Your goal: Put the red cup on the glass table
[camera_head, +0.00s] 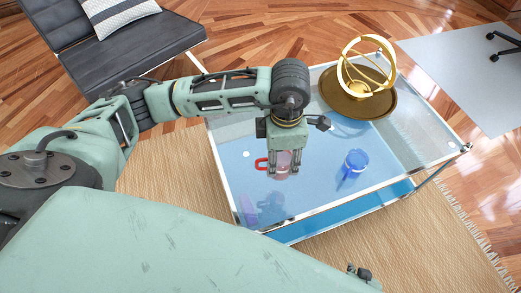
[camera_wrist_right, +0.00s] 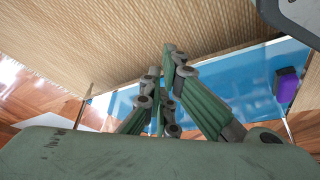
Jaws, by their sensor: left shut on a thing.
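The red cup shows its red handle (camera_head: 262,163) and a pinkish side between the fingers of my left gripper (camera_head: 284,170). That gripper is shut on the cup and points down over the glass table (camera_head: 235,175). The fingers hide part of the cup, and I cannot tell whether its base touches the glass. My right gripper (camera_wrist_right: 161,64) shows in the right wrist view with its fingertips close together and nothing between them.
A blue cup (camera_head: 354,162) stands on the table right of my left gripper. A purple object (camera_head: 270,207) is at the near left corner. A gold tray (camera_head: 338,102) with a ringed gold ornament (camera_head: 367,70) fills the far side. A black chair (camera_head: 125,45) stands behind left.

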